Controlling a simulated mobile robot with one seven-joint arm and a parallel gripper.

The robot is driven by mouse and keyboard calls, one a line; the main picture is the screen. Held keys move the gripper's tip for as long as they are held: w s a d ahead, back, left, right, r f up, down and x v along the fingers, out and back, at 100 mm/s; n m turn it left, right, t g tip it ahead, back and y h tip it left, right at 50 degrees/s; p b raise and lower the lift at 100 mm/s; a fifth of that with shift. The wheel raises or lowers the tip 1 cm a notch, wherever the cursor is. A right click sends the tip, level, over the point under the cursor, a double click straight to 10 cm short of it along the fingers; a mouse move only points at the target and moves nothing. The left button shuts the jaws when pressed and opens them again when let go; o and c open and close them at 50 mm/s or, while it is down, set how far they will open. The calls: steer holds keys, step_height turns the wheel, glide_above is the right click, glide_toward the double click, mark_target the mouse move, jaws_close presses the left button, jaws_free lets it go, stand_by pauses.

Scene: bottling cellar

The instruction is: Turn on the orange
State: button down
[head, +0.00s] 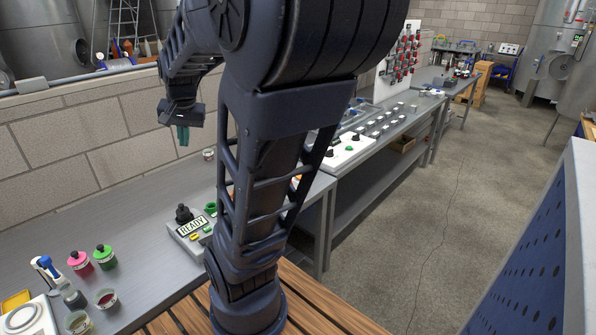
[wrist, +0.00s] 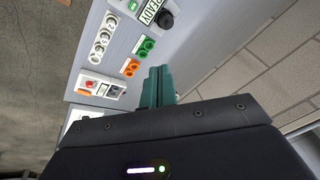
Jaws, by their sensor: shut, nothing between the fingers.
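My gripper (wrist: 160,75) is shut and empty, with its teal fingers together. In the head view it hangs (head: 183,136) above the grey bench, apart from it. In the wrist view an orange two-lobed fitting (wrist: 131,68) lies left of the fingertips, with a matching green fitting (wrist: 147,46) above it. Whether the orange fitting is on or off I cannot tell. In the head view my arm hides most of this area; the green fitting (head: 210,208) shows left of the arm. Small orange spots show at the arm's edges.
A box with a READY sign (head: 191,227) and black knob stands on the bench. A white box with a red button (wrist: 90,84) lies further left in the wrist view. Jars with pink (head: 79,260) and green (head: 104,256) lids stand at front left. The right floor is clear.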

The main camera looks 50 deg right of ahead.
steer(key=w+d+f+m, duration=0.2)
steer(key=d+m, duration=0.3)
steer(key=d, duration=0.3)
steer(key=w+d+f+m+g, duration=0.1)
steer(key=w+d+f+m, duration=0.1)
steer(key=d+m, duration=0.4)
steer(key=w+d+f+m, duration=0.2)
steer(key=w+d+m, duration=0.15)
steer(key=d, duration=0.55)
steer(key=s+d+f+m, duration=0.3)
steer(key=d+f+m, duration=0.1)
steer(key=d, duration=0.4)
steer(key=s+d+f+m, duration=0.3)
steer(key=d+m, duration=0.2)
steer(key=d, duration=0.3)
steer(key=s+d+f+m+g, duration=0.1)
steer(key=s+d+f+m, duration=0.2)
steer(key=d, duration=0.5)
steer(key=shift+s+f+m, duration=0.3)
steer(key=shift+f+m, duration=0.45)
steer(key=shift+f, duration=0.05)
steer(key=f, duration=0.4)
steer(key=w+f, duration=0.1)
steer(key=f, duration=0.4)
steer(key=w+f, duration=0.1)
steer(key=f, duration=0.3)
steer(key=shift+w+f, duration=0.1)
steer(key=shift+f, duration=0.3)
steer(key=shift+a, duration=0.1)
